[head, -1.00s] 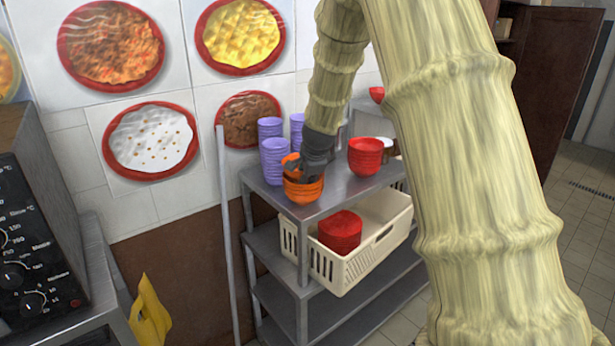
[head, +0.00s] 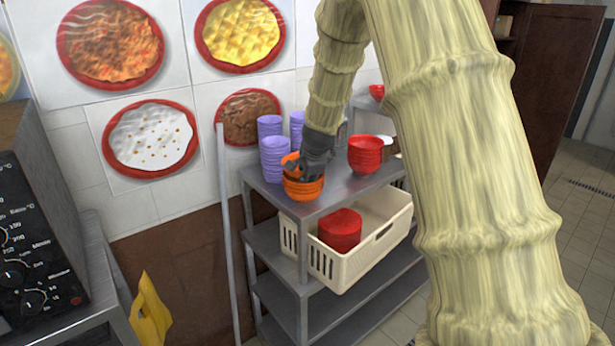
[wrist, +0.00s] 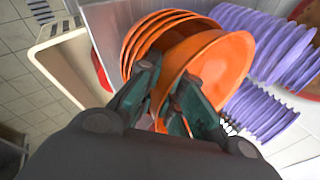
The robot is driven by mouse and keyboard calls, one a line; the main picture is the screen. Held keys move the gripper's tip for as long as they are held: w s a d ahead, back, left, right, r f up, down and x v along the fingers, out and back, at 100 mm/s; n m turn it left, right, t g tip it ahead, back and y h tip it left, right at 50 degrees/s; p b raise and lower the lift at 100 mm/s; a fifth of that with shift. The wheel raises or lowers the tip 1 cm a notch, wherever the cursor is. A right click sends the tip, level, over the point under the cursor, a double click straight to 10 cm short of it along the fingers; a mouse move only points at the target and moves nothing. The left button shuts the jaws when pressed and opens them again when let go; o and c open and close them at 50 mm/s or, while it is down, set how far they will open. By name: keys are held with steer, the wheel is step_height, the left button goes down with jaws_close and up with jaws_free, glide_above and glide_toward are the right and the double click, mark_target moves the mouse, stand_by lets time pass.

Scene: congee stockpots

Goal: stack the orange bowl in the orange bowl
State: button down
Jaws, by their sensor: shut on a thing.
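A short stack of orange bowls (head: 304,190) stands at the front left of the metal shelf's top; its nested rims show in the wrist view (wrist: 140,38). My gripper (head: 308,172) is down at this stack. In the wrist view its fingers (wrist: 168,98) are shut on the wall of one orange bowl (wrist: 222,62). This held bowl is tilted and lies against or partly inside the stack. I cannot tell whether it is fully seated. My gripper hides part of the bowls in the head view.
Purple bowl stacks (head: 274,155) stand close behind and left of the orange ones. A red bowl stack (head: 365,155) stands to the right on the metal shelf (head: 335,195). A cream crate (head: 375,245) below holds red bowls (head: 340,230). Bare shelf top lies between orange and red stacks.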

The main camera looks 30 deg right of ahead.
steer(key=c, duration=1.5)
jaws_free()
steer(key=shift+s+r, duration=0.1)
steer(key=v, duration=1.2)
